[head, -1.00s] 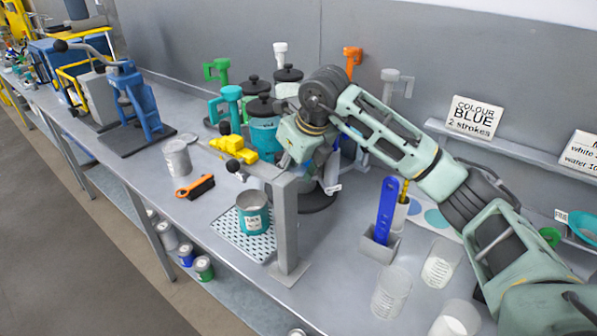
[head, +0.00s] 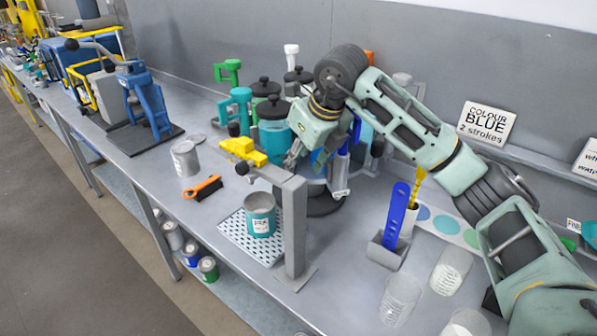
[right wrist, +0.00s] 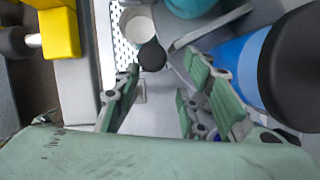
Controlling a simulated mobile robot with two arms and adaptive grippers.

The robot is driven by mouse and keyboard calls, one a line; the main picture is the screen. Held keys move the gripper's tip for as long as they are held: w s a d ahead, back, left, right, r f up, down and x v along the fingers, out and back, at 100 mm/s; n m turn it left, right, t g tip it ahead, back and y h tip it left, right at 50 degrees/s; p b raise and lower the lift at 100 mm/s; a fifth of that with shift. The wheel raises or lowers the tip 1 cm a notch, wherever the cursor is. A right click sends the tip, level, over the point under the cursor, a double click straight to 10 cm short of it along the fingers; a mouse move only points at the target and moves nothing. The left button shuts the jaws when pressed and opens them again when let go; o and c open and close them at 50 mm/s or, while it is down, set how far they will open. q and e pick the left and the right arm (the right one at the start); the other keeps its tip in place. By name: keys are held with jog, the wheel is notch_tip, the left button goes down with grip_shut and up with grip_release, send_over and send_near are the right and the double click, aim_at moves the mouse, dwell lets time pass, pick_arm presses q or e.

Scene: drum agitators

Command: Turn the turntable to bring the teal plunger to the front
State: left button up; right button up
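The teal plunger (head: 238,101) stands at the left side of the turntable (head: 322,203), beside a teal pot (head: 274,132) with a black lid. A green plunger (head: 229,70) and a white plunger (head: 291,52) stand behind it. My right gripper (head: 301,158) is low at the turntable's front, right of the teal pot. In the right wrist view its fingers (right wrist: 163,78) are apart, with a dark round knob (right wrist: 152,55) showing beyond them. A blue pot (right wrist: 240,65) is close on the right. My right arm hides much of the turntable's right side. My left gripper is out of view.
A grey post stand (head: 294,225) rises in front of the turntable, by a teal tin (head: 260,222) on a perforated tray (head: 235,232). A blue spatula (head: 395,215) and clear beakers (head: 450,270) are at right.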

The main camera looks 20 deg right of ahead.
jog(key=v, duration=0.7)
jog(key=shift+s+d+r, duration=0.2)
jog(key=shift+s, duration=0.25)
jog(key=shift+f, duration=0.15)
